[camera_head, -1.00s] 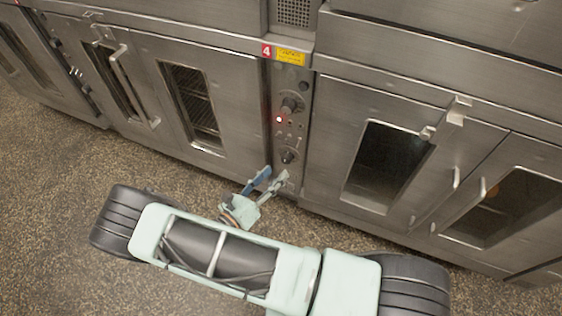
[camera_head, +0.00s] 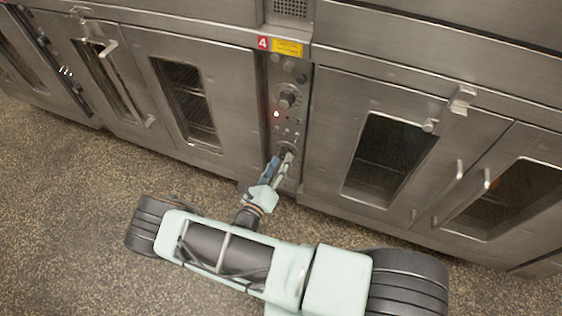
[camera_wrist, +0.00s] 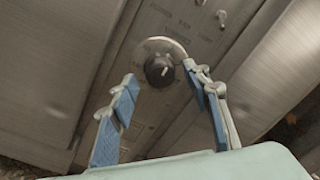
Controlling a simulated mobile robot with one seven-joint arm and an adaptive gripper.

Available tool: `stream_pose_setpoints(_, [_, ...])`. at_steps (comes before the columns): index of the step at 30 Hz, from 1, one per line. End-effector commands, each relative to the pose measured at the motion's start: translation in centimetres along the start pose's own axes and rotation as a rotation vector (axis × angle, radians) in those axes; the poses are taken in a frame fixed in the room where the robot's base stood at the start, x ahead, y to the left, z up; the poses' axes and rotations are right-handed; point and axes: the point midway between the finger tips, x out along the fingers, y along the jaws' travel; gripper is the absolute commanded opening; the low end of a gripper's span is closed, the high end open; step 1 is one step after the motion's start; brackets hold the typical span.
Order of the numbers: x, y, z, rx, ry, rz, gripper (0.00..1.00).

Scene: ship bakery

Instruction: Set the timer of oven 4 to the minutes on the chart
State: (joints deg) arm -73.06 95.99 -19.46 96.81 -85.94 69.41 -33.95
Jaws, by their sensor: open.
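Oven 4's control panel (camera_head: 288,125) is a narrow steel strip between oven doors, under a red label with a 4 (camera_head: 263,43). An upper dark knob (camera_head: 287,99) and a small red light (camera_head: 276,114) show on it. The lower dark knob with a pale pointer mark (camera_wrist: 159,69) sits on a round plate in the wrist view; my fingers partly hide it in the head view. My gripper (camera_head: 282,158) is open, its blue-padded fingers (camera_wrist: 165,100) on either side of and short of the lower knob. Touch cannot be confirmed. No chart is readable.
A yellow label (camera_head: 287,48) is beside the 4; its text is too small to read. Windowed oven doors stand left (camera_head: 140,85) and right (camera_head: 335,100) of the panel, with protruding handles (camera_head: 462,102). Speckled floor (camera_head: 60,210) is clear in front.

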Motion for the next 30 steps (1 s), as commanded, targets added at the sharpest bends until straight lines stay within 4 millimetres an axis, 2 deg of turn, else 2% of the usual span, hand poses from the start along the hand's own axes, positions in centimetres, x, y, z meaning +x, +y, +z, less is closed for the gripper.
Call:
stream_pose_setpoints(4, [0.91,0.04,-0.03,0.0,0.0,0.001,0.44])
stream_pose_setpoints(12, [1.06,0.0,0.01,0.0,0.0,0.001,0.44])
stream_pose_setpoints(24, [1.03,0.0,0.01,0.0,0.0,0.0,0.02])
stream_pose_setpoints(30, [1.02,-0.02,0.03,0.012,0.001,0.001,0.02])
